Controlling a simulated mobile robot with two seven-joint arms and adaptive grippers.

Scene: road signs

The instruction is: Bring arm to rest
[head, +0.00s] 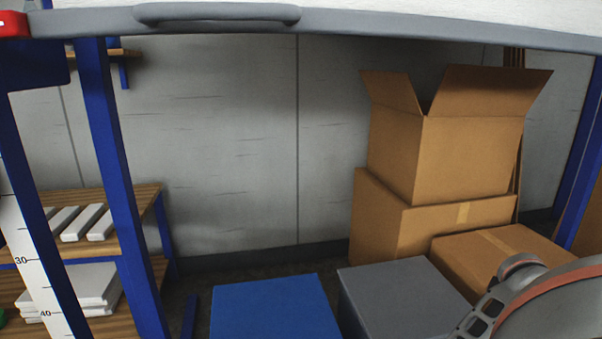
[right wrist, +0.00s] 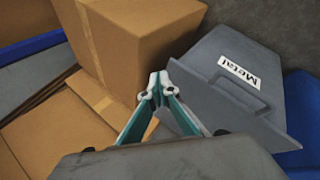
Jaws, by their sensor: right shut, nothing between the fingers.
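My right arm (head: 550,300) comes in at the lower right of the head view. Its gripper tips are not clear there. In the right wrist view my right gripper (right wrist: 157,90) is shut, with its fingertips together and nothing between them. It points toward a cardboard box (right wrist: 125,45) and a grey bin labelled "Metal" (right wrist: 235,90). I cannot tell from this view whether the fingers touch either one. My left gripper is not in view.
An open cardboard box (head: 465,160) stands on a closed one (head: 375,235) at the right. A blue bin (head: 270,308) and a grey bin (head: 395,290) stand on the floor. A shelf (head: 140,200) with blue posts is at the left. A grey-edged panel with a handle (head: 215,15) crosses the top.

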